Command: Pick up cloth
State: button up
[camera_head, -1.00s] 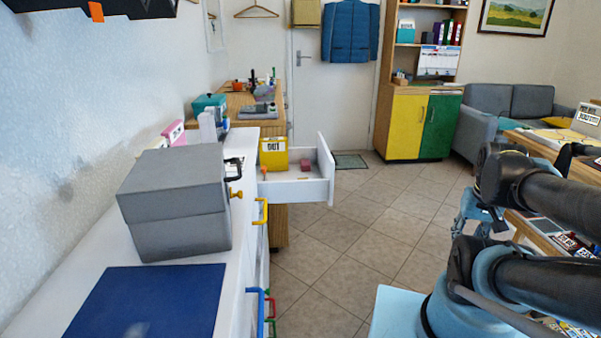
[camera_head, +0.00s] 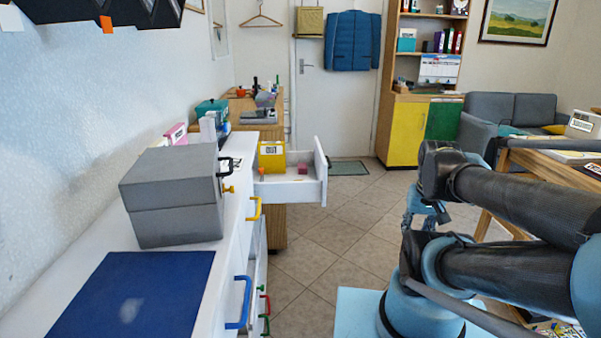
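I cannot make out a cloth for certain in this view. A flat dark blue sheet (camera_head: 135,290) with a pale smudge lies on the white counter (camera_head: 222,262) at the lower left; whether it is cloth or a mat I cannot tell. My gripper (camera_head: 425,218) is partly visible below the dark arm links at the right, over the floor and apart from the counter. Its fingers are too small and covered to read, and I see nothing held in it.
A grey box (camera_head: 178,205) stands on the counter behind the sheet. An open white drawer (camera_head: 300,190) juts into the aisle, holding a yellow box (camera_head: 271,156). Coloured handles stick out along the counter's front. A wooden table (camera_head: 545,155) stands right. The tiled floor (camera_head: 345,235) between is clear.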

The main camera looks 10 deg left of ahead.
aim_at(302, 168)
jog(key=i, duration=1)
